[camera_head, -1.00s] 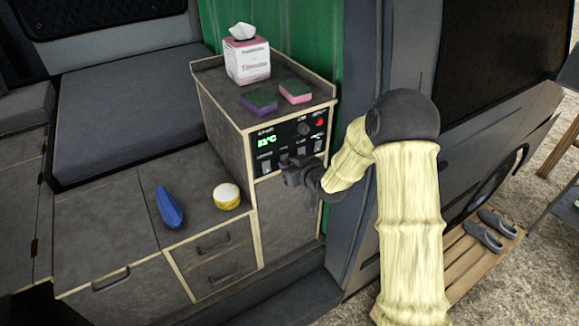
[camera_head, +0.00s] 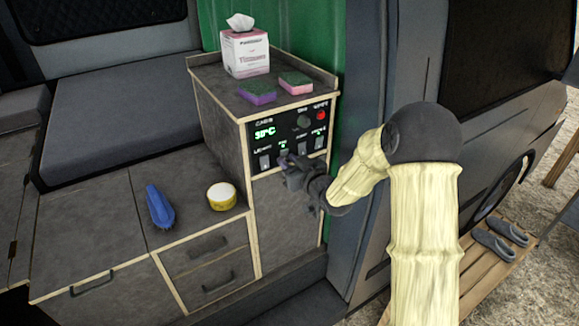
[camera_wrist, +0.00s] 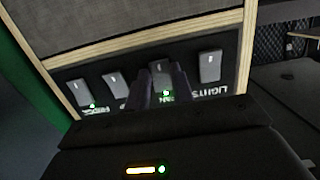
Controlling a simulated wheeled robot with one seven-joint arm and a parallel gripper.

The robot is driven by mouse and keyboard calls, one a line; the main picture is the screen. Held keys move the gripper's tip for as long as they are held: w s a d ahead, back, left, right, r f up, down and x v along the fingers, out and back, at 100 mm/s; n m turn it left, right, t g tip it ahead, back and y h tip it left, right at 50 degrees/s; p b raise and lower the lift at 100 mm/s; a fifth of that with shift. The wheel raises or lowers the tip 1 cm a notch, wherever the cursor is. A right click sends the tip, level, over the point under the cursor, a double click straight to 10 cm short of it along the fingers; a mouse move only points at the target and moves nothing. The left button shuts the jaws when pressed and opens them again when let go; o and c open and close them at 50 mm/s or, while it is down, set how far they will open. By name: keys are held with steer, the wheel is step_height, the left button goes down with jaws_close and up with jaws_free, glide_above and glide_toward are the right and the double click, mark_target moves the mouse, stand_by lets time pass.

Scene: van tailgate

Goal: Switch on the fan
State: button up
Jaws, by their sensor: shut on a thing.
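The black control panel (camera_head: 291,124) is on the front of the wooden cabinet and has a row of light rocker switches. My gripper (camera_head: 287,161) is at the panel's lower row, just right of the leftmost switch. In the wrist view the labels are upside down. There my gripper's two dark fingers (camera_wrist: 163,88) are on either side of the fan switch (camera_wrist: 162,72), shut on it. A green light (camera_wrist: 166,92) glows by the fan label. The lights switch (camera_wrist: 210,67) is to its right, unlit. The fridge switch (camera_wrist: 76,92) at the far left has a green light.
A tissue box (camera_head: 245,52) and two sponges, purple-green (camera_head: 257,92) and pink-green (camera_head: 296,83), are on the cabinet top. A blue brush-like item (camera_head: 160,206) and a yellow round tub (camera_head: 221,196) are on the lower counter.

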steer(key=shift+a+r, duration=0.1)
steer(key=shift+a, duration=0.05)
steer(key=o, duration=1)
steer(key=shift+s+d, duration=0.25)
steer(key=b+v, duration=0.5)
steer(key=v, duration=1.2)
